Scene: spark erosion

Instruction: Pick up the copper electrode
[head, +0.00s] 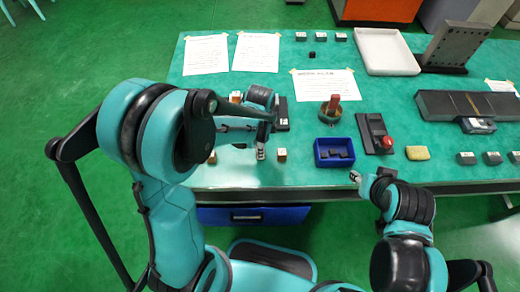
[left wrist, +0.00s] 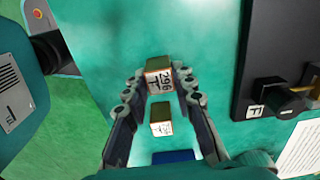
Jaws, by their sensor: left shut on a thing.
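The copper electrode (left wrist: 160,78) is a small block with an orange-brown edge and a white face with dark marks. It sits between the fingertips of my left gripper (left wrist: 161,87), which is shut on it. In the head view my left gripper (head: 262,152) is low over the near left part of the table, and the arm partly hides the electrode there. A similar marked block (left wrist: 161,119) shows between the fingers in the wrist view, apart from the fingertips. My right gripper (head: 357,177) is by the table's front edge; its jaws are too small to read.
Small blocks (head: 281,154) (head: 212,157) stand near the front edge. Papers (head: 206,54) lie behind.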

